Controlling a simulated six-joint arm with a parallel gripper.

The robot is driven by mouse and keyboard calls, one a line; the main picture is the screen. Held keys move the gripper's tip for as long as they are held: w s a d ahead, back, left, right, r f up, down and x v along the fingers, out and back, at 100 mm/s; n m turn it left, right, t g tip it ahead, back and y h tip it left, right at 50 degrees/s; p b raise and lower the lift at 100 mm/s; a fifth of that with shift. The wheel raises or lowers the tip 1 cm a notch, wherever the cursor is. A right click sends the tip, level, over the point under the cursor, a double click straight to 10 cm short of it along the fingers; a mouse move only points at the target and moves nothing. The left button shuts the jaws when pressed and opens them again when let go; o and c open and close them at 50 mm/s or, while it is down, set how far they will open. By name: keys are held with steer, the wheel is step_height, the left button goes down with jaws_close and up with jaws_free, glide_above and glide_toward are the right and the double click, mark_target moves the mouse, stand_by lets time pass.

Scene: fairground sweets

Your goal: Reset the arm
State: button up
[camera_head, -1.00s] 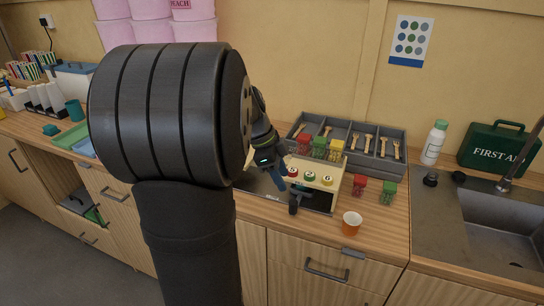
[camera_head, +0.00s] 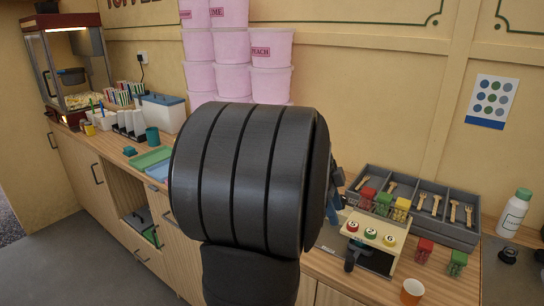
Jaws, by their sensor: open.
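My arm's large black joint fills the middle of the head view and hides part of the counter and wall behind it. Past its right side, my gripper (camera_head: 357,254) shows small and dark, close to a cream box (camera_head: 369,223) with red, green and yellow numbered discs on top. The gripper is open, with nothing seen between its fingers. Much of it is hidden by my arm, and I cannot tell whether it touches the box.
Pink tubs (camera_head: 233,47) are stacked behind; a popcorn machine (camera_head: 68,65) is far left.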

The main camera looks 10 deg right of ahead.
mark_target(350, 258)
steer(key=x, duration=1.7)
steer(key=shift+f, duration=0.2)
steer(key=shift+a, duration=0.15)
steer(key=shift+w+r, duration=0.1)
steer(key=shift+r, duration=0.05)
